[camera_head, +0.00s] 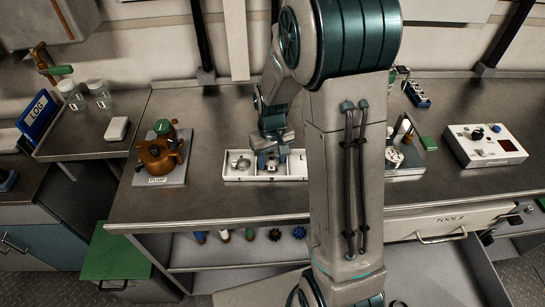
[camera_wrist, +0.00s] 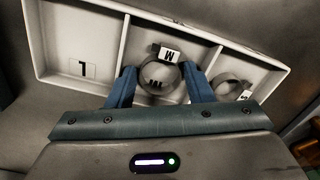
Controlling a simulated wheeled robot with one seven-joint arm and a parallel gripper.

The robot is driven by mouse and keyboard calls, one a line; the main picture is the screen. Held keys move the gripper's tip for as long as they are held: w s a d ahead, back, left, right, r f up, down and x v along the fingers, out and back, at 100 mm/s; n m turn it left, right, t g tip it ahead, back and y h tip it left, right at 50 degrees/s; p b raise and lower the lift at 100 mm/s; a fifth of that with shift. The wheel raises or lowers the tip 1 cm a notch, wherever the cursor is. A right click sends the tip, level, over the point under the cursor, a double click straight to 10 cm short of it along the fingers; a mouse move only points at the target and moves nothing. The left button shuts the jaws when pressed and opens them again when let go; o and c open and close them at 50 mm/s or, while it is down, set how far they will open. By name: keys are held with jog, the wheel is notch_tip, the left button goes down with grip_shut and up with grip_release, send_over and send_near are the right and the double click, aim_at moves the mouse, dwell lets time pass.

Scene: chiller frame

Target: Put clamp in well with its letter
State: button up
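A white tray (camera_head: 266,179) with three wells lies on the bench; its wells also show in the wrist view (camera_wrist: 113,44). A round clamp with an M tag (camera_wrist: 170,55) is in the middle well, and a letter M shows through its ring. A smaller clamp with an S tag (camera_wrist: 232,86) lies in the well at the right of the wrist view. The well at the left there holds only its letter L (camera_wrist: 83,69). My gripper (camera_wrist: 160,78) points down into the middle well, its blue fingers on either side of the M clamp. I cannot tell whether they press on it.
A copper pump (camera_head: 160,153) on a plate stands left of the tray. My arm hides the bench just right of the tray. Farther right are a small stand with cylinders (camera_head: 403,155) and a white control box (camera_head: 485,145).

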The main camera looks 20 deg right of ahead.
jog(key=shift+r, duration=0.15)
notch_tip(320, 180, up, 11)
jog(key=s+r+m+t, duration=0.1)
jog(key=s+r+t, duration=0.2)
jog(key=s, duration=1.4)
jog(key=shift+v, duration=1)
jog(key=shift+c, duration=1.2)
